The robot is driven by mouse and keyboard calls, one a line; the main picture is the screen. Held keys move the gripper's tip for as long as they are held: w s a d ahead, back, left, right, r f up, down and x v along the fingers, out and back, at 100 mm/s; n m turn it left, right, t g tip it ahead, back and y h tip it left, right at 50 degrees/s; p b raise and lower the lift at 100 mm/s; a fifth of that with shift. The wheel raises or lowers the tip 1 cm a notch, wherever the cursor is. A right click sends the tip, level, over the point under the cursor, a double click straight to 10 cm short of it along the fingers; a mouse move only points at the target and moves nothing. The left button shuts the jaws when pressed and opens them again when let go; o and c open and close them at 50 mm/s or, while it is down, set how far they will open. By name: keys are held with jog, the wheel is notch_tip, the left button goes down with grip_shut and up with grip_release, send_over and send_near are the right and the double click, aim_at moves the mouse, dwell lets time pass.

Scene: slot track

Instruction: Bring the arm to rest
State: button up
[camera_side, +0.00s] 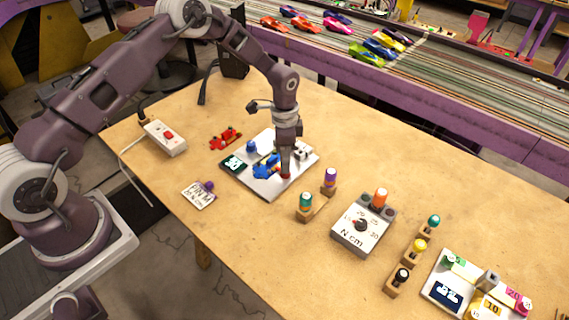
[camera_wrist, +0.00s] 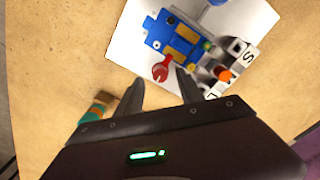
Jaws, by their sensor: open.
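My gripper (camera_side: 285,174) points down over the white board (camera_side: 287,187), close to its front right part. In the wrist view, its two fingers (camera_wrist: 162,86) are apart. A small red round-ended piece (camera_wrist: 160,72) shows just beyond and between the fingertips; whether they touch it I cannot tell. A blue car part (camera_side: 263,170) with orange pieces lies on the board, left of my gripper. It also shows in the wrist view (camera_wrist: 158,32). My wrist hides part of the board in the side view.
A green-topped tool (camera_side: 306,201) and a purple-topped tool (camera_side: 330,176) stand close by. A grey N cm box (camera_side: 360,236) is to the right. A switch box (camera_side: 165,138), red car parts (camera_side: 226,138) and a PIN card (camera_side: 198,196) lie left. Bare wood lies in front.

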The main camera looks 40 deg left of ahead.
notch_tip(320, 180, up, 4)
jog(key=shift+r, duration=0.1)
jog(key=s+r+n+t, duration=0.1)
jog(key=s+r, duration=0.2)
jog(key=r, duration=0.5)
jog(key=s+r+n+t+y, duration=0.1)
jog(key=s+r, duration=0.3)
jog(key=r, duration=0.3)
jog(key=s+r+n, duration=0.1)
jog(key=s+r, duration=0.2)
jog(key=r, duration=0.5)
jog(key=s+r+n+t, duration=0.1)
jog(key=s+r+n, duration=0.2)
jog(key=s, duration=0.9)
jog(key=s+d+r+n+t+h, duration=0.1)
jog(key=s+r+n+t, duration=0.1)
jog(key=s, duration=0.9)
jog(key=shift+s+r+n+t, duration=0.35)
jog(key=shift+r+n, duration=0.15)
jog(key=shift+n, duration=0.1)
